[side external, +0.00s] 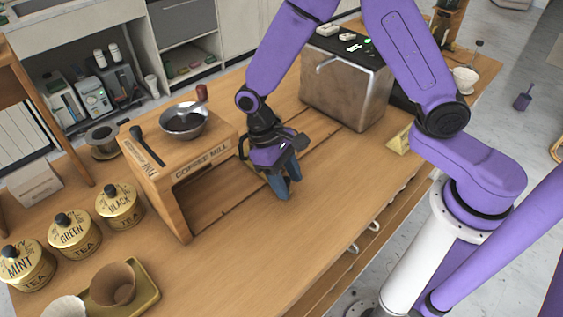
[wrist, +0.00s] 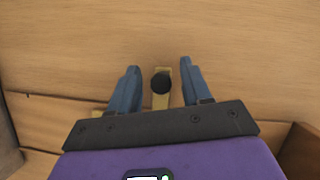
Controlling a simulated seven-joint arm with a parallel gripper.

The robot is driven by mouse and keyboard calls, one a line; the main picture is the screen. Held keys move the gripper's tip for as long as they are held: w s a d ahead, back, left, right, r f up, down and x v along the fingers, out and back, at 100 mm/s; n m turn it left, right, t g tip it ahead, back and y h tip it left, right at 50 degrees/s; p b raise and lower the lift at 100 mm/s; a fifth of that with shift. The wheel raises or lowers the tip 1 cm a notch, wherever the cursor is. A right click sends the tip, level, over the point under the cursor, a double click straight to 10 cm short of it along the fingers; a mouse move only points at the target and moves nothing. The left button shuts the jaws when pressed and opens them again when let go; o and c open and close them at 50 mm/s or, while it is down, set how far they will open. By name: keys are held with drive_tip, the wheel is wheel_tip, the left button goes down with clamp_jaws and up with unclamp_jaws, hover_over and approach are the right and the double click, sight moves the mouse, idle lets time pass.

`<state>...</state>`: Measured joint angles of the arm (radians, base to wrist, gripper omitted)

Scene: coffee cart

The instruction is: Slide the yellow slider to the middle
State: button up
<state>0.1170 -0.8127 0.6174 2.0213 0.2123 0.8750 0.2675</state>
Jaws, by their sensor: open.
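In the wrist view, a narrow yellow piece (wrist: 160,101), which looks like the slider, has a round black knob (wrist: 161,83) at its top end. My gripper (wrist: 160,68) is open, with one blue finger on each side of the knob and a gap to it on both sides. In the side view, my gripper (side external: 284,190) points down close to the wooden cart top, right of the coffee mill box. Some yellow shows just behind my gripper there, but the slider is mostly hidden, and I cannot tell where it sits along its track.
The wooden coffee mill box (side external: 163,176) stands left of my gripper, with a pan (side external: 184,124) on top. A metal-sided machine (side external: 344,92) stands behind to the right. Tea tins (side external: 72,233) and a tray with cups are at the left. The front cart top (side external: 270,250) is clear.

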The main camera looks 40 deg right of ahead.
drive_tip(key=v, duration=1.7)
drive_tip(key=shift+r, duration=0.1)
drive_tip(key=s+d+f+n+t, duration=0.1)
drive_tip(key=s+d+n+t, duration=0.1)
drive_tip(key=s+d+n, duration=0.2)
drive_tip(key=s+d+f+n+t+y, duration=0.1)
drive_tip(key=s+d+n, duration=0.4)
drive_tip(key=s+d, duration=0.6)
drive_tip(key=s+t, duration=0.1)
drive_tip(key=s, duration=0.6)
drive_tip(key=shift+f+n+t+y, duration=0.25)
drive_tip(key=shift+n+t+y, duration=0.05)
